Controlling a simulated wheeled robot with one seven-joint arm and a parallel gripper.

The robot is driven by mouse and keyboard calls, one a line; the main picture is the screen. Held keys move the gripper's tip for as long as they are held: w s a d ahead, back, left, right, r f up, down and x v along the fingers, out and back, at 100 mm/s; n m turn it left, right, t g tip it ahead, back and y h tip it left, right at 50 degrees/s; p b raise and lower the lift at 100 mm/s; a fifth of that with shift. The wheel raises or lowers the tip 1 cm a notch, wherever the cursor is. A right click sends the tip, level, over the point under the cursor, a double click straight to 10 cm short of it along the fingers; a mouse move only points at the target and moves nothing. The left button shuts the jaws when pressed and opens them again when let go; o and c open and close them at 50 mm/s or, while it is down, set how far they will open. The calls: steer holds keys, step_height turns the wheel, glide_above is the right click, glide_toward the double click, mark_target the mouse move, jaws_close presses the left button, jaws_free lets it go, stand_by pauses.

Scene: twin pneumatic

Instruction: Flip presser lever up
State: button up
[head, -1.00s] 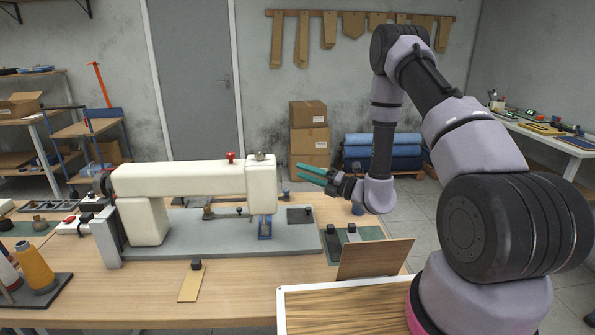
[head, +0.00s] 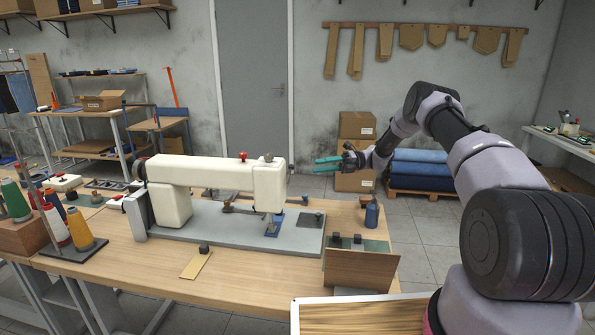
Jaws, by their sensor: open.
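A cream sewing machine (head: 205,173) stands on a grey bed plate (head: 190,249) on the wooden table. Its head (head: 269,187) is at the right end, with a red knob (head: 243,156) on top of the arm. A blue part (head: 273,226) sits low under the head, around the presser foot. I cannot clearly make out the presser lever; it may be hidden by the head. My gripper (head: 322,164), with teal fingers, is open and empty. It appears to the right of the head, in the air, pointing left toward it, with a visible gap.
Thread cones (head: 80,231) stand at the left. A wood strip (head: 195,266) lies before the machine. Boxes (head: 355,150) and blue fabric rolls (head: 421,169) are behind.

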steer(key=x, duration=0.9)
jaws_close()
stand_by(1.2)
